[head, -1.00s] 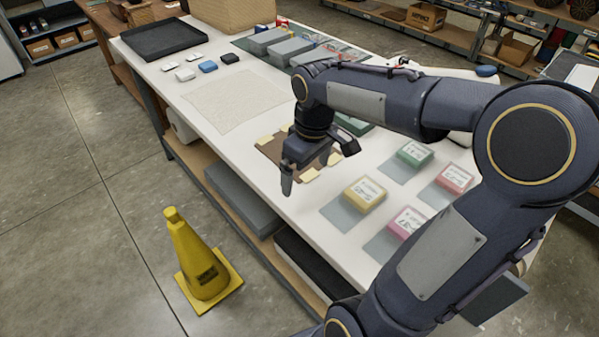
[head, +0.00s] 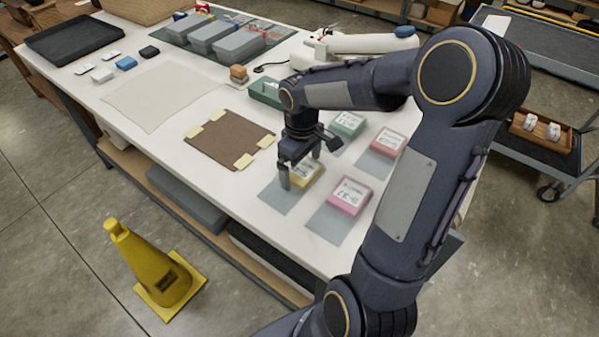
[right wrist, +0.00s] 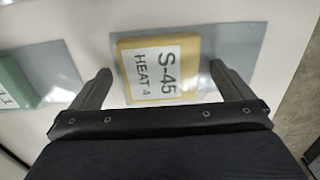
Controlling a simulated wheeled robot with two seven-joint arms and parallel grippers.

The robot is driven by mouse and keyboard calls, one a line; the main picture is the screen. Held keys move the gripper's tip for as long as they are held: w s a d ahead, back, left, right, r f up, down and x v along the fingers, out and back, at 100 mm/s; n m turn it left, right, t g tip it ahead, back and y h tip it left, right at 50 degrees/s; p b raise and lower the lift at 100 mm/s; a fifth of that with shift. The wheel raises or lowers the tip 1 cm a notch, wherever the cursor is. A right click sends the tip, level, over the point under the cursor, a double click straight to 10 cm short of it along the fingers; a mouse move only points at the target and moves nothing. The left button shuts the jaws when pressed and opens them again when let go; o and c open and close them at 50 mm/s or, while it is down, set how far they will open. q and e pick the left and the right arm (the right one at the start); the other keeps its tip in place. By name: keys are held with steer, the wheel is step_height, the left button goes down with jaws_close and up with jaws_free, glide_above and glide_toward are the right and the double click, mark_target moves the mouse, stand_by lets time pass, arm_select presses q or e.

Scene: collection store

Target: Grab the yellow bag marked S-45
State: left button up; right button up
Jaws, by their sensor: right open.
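The yellow bag (head: 308,172) lies on a grey mat (head: 277,199) on the white table, partly hidden behind my right gripper in the head view. In the right wrist view the yellow bag (right wrist: 156,97) shows its label "S-45 HEAT 4". My right gripper (head: 300,171) is open and above the bag. In the right wrist view the fingers (right wrist: 160,82) stand on either side of the bag's near part, with a gap on each side. Nothing is between the fingers that they visibly touch. My left gripper is not in view.
A pink bag (head: 349,196) lies in front-right of the yellow one, a green bag (head: 347,124) and a red bag (head: 389,140) behind. A brown board (head: 228,139) lies to the left. A yellow cone (head: 157,273) stands on the floor.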

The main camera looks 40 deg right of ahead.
steer(key=c, duration=0.9)
steer(key=shift+r, duration=0.1)
